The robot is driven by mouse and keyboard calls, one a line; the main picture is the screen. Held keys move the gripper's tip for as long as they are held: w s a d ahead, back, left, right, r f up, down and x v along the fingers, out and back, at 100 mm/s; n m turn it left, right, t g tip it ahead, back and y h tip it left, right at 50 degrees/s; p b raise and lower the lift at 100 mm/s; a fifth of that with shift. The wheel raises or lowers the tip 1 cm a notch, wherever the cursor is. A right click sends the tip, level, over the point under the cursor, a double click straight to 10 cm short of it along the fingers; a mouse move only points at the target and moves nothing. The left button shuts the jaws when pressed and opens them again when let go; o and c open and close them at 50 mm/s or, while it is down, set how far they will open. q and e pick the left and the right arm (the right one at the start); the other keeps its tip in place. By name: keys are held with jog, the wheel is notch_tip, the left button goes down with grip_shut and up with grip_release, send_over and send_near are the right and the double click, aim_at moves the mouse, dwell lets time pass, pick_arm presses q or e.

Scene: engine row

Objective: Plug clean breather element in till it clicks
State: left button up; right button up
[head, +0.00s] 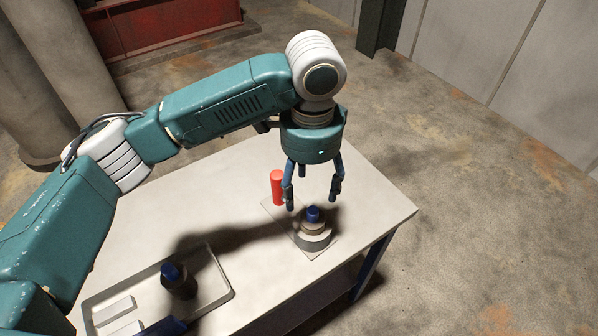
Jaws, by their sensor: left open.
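A round pale grey fitting (313,240) stands on a thin square plate (322,253) near the right end of the table. A short blue-topped piece (313,214) stands upright in its middle; I cannot tell whether it is fully seated. My left gripper (312,200) points down just above this piece, with its fingers spread and open. I cannot tell from the picture which blue-topped piece is the clean element. My right gripper is not in view.
A red cylinder (277,186) stands close to the left of my left fingers. The shallow tray (229,289) also holds pale blocks (114,309). A dark blue object (165,327) is cut off at the bottom edge. The table's (383,201) right end is clear.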

aim_at(311, 208)
pick_arm(q)
jog(key=shift+s+d+f+p, duration=0.15)
jog(key=shift+s+d+f, duration=0.15)
jog(key=shift+f, duration=0.2)
jog(key=shift+s+d+f+p, duration=0.15)
jog(key=shift+s+f, duration=0.2)
jog(key=shift+f, duration=0.15)
notch_tip(311, 208, down, 3)
jog(key=shift+w+f+p, duration=0.15)
jog(key=shift+p, duration=0.2)
jog(key=f, duration=0.2)
jog(key=shift+w+a+f, duration=0.2)
jog(key=shift+a+f, duration=0.05)
jog(key=shift+f, duration=0.15)
jog(key=shift+d+f+p, duration=0.1)
jog(key=shift+f+p, duration=0.3)
jog(key=shift+f, duration=0.6)
jog(key=c, duration=1.3)
jog(key=shift+f, duration=0.25)
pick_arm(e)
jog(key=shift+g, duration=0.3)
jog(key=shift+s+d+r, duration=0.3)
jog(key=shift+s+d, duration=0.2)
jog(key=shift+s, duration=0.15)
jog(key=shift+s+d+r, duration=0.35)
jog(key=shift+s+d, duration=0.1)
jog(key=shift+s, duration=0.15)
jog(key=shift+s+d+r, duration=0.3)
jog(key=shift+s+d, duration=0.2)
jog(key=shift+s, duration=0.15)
